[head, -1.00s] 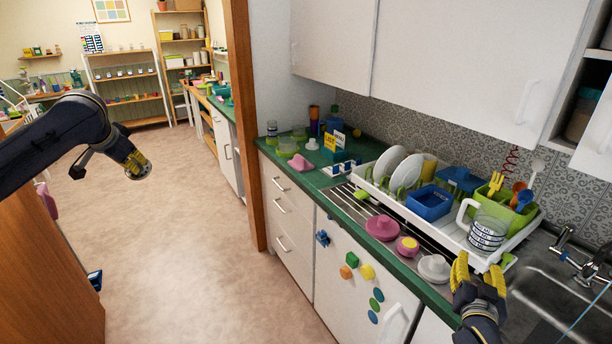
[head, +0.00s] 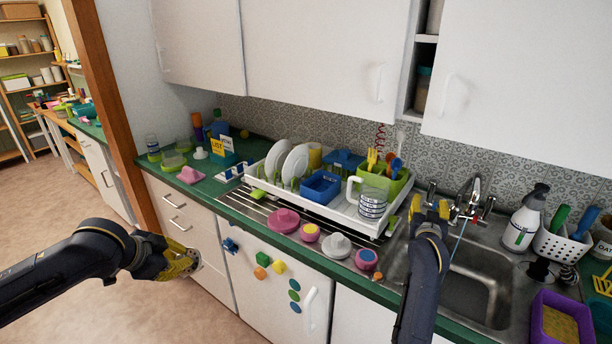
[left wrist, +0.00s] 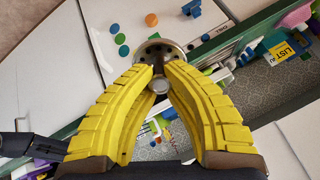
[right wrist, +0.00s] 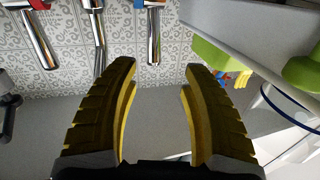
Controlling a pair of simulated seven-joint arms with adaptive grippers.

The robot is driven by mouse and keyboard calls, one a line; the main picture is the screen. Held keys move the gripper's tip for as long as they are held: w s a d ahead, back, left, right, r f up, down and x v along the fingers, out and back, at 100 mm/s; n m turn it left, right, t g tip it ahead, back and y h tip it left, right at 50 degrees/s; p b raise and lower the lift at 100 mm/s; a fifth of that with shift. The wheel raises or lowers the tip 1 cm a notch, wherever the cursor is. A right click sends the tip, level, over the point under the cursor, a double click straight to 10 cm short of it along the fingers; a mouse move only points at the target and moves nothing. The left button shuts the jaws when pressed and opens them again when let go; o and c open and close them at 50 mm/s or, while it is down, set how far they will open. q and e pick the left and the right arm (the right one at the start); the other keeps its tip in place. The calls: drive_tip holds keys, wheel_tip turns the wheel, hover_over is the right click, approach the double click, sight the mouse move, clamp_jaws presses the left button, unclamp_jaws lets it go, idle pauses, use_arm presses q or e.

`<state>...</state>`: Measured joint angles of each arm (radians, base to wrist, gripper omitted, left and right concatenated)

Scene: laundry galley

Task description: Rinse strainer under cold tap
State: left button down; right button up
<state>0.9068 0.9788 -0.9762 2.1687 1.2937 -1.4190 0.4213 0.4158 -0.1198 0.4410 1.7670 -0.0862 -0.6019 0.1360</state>
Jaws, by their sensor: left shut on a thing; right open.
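My left gripper (head: 184,264) is shut on the strainer (left wrist: 160,50), a round metal disc with holes and a knob. It holds it in the air in front of the drawers, well left of the sink (head: 470,285). The fingertips pinch the knob in the left wrist view. My right gripper (head: 431,207) is open and empty, by the taps behind the sink. In the right wrist view a blue-marked chrome fitting (right wrist: 153,35) and a red-marked one (right wrist: 38,40) flank the spout (right wrist: 99,40). A thin blue line crosses above the basin; I cannot tell what it is.
A white dish rack (head: 335,210) with plates and a mug (head: 372,203) stands left of the sink. Pink and grey lids line the counter edge. A spray bottle (head: 524,220), a white caddy (head: 562,245) and a purple tub (head: 560,320) stand right of the sink.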

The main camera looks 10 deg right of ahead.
sight(432, 192)
drive_tip(key=w, duration=0.1)
drive_tip(key=w+d, duration=0.2)
drive_tip(key=shift+d+f+h, duration=0.25)
drive_tip(key=shift+f+h, duration=0.05)
drive_tip(key=shift+h, duration=0.1)
drive_tip(key=shift+w+d, duration=0.2)
drive_tip(key=shift+w, duration=0.05)
use_arm(q)
drive_tip(key=d+r+m+g+h, duration=0.1)
drive_tip(key=d+m, duration=0.1)
drive_tip(key=d, duration=0.7)
drive_tip(key=shift+s+r+m, duration=0.3)
drive_tip(key=shift+s+r, duration=0.1)
drive_tip(key=shift+s, duration=0.05)
use_arm(e)
drive_tip(key=shift+x, duration=3.3)
use_arm(q)
drive_tip(key=shift+d, duration=0.1)
use_arm(e)
drive_tip(key=shift+f, duration=0.15)
clamp_jaws()
